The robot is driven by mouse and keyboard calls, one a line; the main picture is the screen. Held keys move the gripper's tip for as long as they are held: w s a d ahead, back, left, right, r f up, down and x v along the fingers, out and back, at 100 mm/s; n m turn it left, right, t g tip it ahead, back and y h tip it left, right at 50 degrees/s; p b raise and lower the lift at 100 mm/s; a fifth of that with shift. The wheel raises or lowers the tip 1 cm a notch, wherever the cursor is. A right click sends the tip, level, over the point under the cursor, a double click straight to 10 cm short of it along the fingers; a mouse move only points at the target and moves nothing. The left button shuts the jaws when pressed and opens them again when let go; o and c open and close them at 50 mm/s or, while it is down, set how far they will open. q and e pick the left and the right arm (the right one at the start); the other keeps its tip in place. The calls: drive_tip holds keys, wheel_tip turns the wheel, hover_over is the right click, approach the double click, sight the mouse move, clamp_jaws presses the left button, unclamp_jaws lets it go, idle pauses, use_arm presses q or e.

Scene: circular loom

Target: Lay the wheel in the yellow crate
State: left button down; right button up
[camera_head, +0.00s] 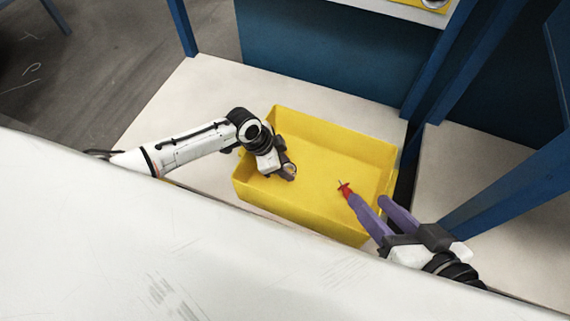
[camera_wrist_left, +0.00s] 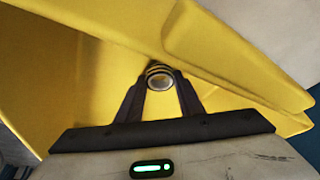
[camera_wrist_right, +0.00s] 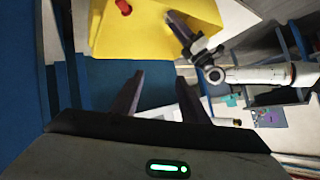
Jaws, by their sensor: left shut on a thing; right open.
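The wheel (camera_wrist_left: 160,78) is a small round piece with a pale metallic face and a dark and yellowish rim. My left gripper (camera_wrist_left: 160,88) is shut on it, one finger on each side. In the head view the wheel (camera_head: 289,169) shows at the tip of my left gripper (camera_head: 279,166), over the left part of the yellow crate (camera_head: 285,208). I cannot tell how far it is above the crate floor. My right gripper (camera_head: 370,202) is open and empty at the crate's right front corner; its fingers also show in the right wrist view (camera_wrist_right: 160,92).
A small red piece with a thin dark pin (camera_head: 345,188) appears in the crate near my right fingertips; it also shows in the right wrist view (camera_wrist_right: 123,7). Blue posts (camera_head: 470,65) stand to the right. The crate floor's middle is clear.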

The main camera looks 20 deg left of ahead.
use_arm(q)
drive_tip(key=shift+f, duration=0.15)
drive_tip(key=c, duration=1.1)
unclamp_jaws()
drive_tip(key=shift+a+r, duration=0.1)
drive_tip(key=shift+r, duration=0.15)
drive_tip(key=shift+p+v, duration=2.8)
drive_tip(key=shift+v, duration=2.1)
use_arm(e)
drive_tip(key=shift+s+d+f+g+h, duration=0.15)
drive_tip(key=shift+d+f+g+h, duration=0.3)
drive_tip(key=shift+f, duration=0.3)
drive_tip(key=shift+s+d+f+g+h, duration=0.15)
drive_tip(key=shift+d+f+h, duration=0.15)
drive_tip(key=shift+d+f, duration=0.35)
drive_tip(key=shift+s+d+f+g+h, duration=0.1)
drive_tip(key=shift+d+f+g+h, duration=0.3)
drive_tip(key=shift+f, duration=0.4)
use_arm(q)
drive_tip(key=shift+s, duration=0.1)
